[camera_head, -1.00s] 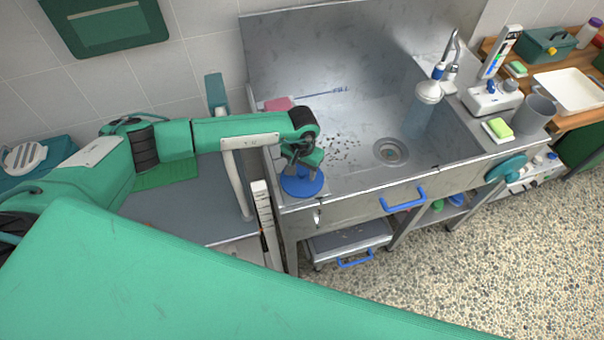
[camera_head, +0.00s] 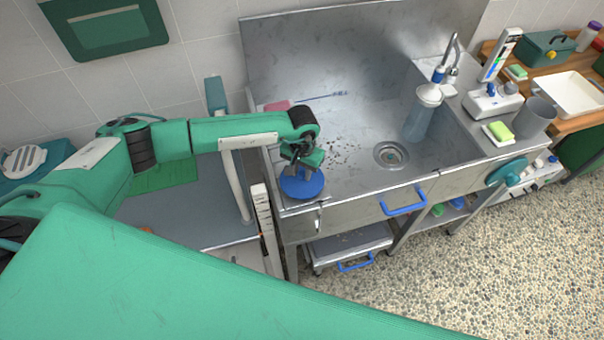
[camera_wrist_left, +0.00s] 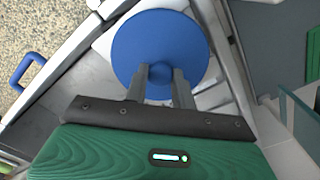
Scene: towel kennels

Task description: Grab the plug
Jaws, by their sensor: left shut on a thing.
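The plug (camera_head: 303,187) is a round blue disc at the near left corner of the steel sink. It also shows in the left wrist view (camera_wrist_left: 158,38), filling the top middle. My left gripper (camera_head: 301,170) reaches down over it from the left, and in the left wrist view its two fingers (camera_wrist_left: 160,72) are shut on the knob at the middle of the disc. Whether the disc still touches the surface below it cannot be told. The sink drain (camera_head: 391,155) is open, to the right in the basin. My right gripper is not in view.
A clear bottle (camera_head: 421,115) stands in the basin near the drain. Dark specks lie on the basin floor. A pink sponge (camera_head: 277,106) sits on the left rim. A faucet (camera_head: 449,62) stands at the back right. A blue handle (camera_head: 404,203) sticks out in front.

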